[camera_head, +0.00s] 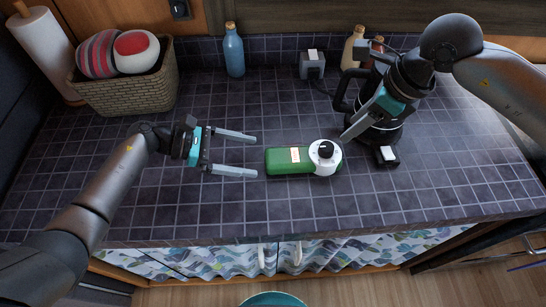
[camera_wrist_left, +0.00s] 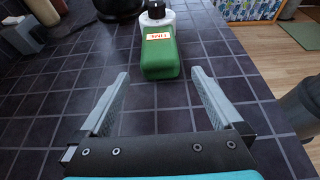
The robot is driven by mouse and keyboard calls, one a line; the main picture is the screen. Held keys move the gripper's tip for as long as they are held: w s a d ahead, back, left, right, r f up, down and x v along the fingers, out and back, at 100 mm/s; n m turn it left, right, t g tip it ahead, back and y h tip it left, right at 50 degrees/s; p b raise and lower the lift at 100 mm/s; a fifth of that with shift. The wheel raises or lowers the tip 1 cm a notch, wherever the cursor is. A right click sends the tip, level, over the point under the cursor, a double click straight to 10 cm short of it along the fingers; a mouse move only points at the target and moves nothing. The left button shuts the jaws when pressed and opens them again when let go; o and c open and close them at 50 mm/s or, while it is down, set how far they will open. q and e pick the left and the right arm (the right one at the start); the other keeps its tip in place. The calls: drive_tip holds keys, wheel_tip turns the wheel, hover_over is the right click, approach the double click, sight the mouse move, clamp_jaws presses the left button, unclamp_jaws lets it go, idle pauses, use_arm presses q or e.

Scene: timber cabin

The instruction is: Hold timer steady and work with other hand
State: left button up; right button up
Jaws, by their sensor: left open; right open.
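The timer (camera_head: 290,160) is a green block with a white round end, a black knob and a small label. It lies on the dark tiled counter, near the middle in the head view, and also shows ahead in the left wrist view (camera_wrist_left: 160,55). My left gripper (camera_head: 256,155) is open just left of the timer's green end, its fingers pointing at it, with nothing between them; it also shows in the left wrist view (camera_wrist_left: 160,90). My right gripper (camera_head: 366,140) is open, up and right of the timer's knob end. It partly covers a dark kettle-like appliance behind it.
A woven basket (camera_head: 128,95) with striped and red-white round items stands at the back left beside a paper roll (camera_head: 45,45). A blue bottle (camera_head: 233,50) and a grey box (camera_head: 312,66) stand at the back. The counter left of the timer is clear.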

sight(274, 160)
use_arm(q)
drive_tip(key=x, duration=0.7)
drive_tip(key=shift+d+f, duration=0.1)
drive_tip(key=shift+d, duration=0.05)
